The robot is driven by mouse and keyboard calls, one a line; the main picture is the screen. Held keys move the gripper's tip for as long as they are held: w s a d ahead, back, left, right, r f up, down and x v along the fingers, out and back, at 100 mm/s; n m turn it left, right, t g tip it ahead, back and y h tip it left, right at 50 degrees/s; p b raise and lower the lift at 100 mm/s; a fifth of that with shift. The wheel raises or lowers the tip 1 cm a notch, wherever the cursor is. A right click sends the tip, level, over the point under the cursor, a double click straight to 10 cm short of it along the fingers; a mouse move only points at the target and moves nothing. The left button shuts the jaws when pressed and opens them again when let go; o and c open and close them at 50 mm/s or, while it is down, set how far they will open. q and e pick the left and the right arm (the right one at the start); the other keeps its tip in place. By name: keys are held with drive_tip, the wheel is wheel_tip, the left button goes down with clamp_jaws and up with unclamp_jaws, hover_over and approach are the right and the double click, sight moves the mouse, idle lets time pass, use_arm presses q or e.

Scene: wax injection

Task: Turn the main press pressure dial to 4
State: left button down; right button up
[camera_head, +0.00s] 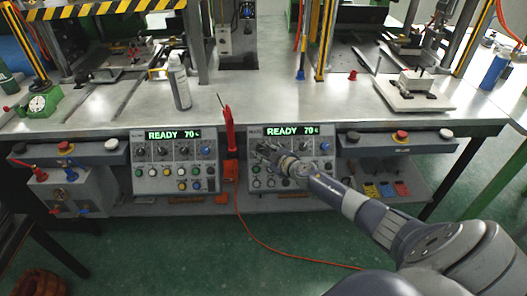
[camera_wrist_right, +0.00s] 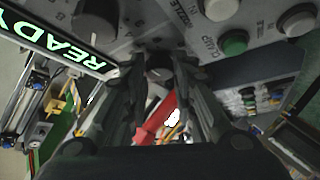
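The right control panel (camera_head: 290,178) has a green lit display (camera_head: 291,130) reading READY, a row of dark dials and rows of coloured buttons. My right gripper (camera_head: 264,148) is at the left end of its dial row and hides the dials there. In the right wrist view, a dark dial (camera_wrist_right: 158,73) sits between the tips of my right gripper (camera_wrist_right: 160,66). Whether the fingers touch it is not clear. Another dark dial (camera_wrist_right: 96,18) shows at the upper left. I cannot read the dial's setting. My left gripper is not in view.
A similar panel (camera_head: 173,165) with a READY display stands to the left. A red-handled tool (camera_head: 229,130) in an orange holder (camera_head: 229,172) sits between the panels. A spray can (camera_head: 179,85) stands on the metal bench (camera_head: 235,98). A button box (camera_head: 400,142) is to the right.

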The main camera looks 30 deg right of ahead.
drive_tip(key=shift+d+r+n+y+p, duration=0.1)
drive_tip(key=shift+r+n+y+p, duration=0.2)
drive_tip(key=shift+n+p, duration=0.35)
drive_tip(key=n+p, duration=0.1)
drive_tip(key=n+g+y+p, duration=0.1)
drive_tip(key=p, duration=0.1)
drive_tip(key=n+g+p, duration=0.1)
drive_tip(key=shift+w+d+r+n+p, duration=0.15)
drive_tip(key=shift+d+r+n+p, duration=0.05)
drive_tip(key=shift+r+n+p, duration=0.15)
drive_tip(key=n+g+y+p, duration=0.1)
drive_tip(key=n+g+p, duration=0.1)
drive_tip(key=n, duration=0.1)
drive_tip(key=shift+w+g, duration=0.15)
drive_tip(key=shift+g, duration=0.15)
drive_tip(key=shift+w+n+g+p, duration=0.1)
drive_tip(key=shift+n+g+p, duration=0.35)
drive_tip(key=shift+n, duration=0.55)
drive_tip(key=shift+w+n+g, duration=0.15)
drive_tip(key=shift+n+g, duration=0.7)
drive_tip(key=shift+n, duration=0.35)
drive_tip(key=n+g+b, duration=0.1)
drive_tip(key=n+g+h+b, duration=0.1)
drive_tip(key=n, duration=0.1)
drive_tip(key=shift+w+a+r+n+g+h, duration=0.1)
drive_tip(key=shift+w+r+n+g+h, duration=0.05)
drive_tip(key=shift+n+g+h, duration=0.15)
drive_tip(key=shift+a+b, duration=0.1)
drive_tip(key=shift+b, duration=0.2)
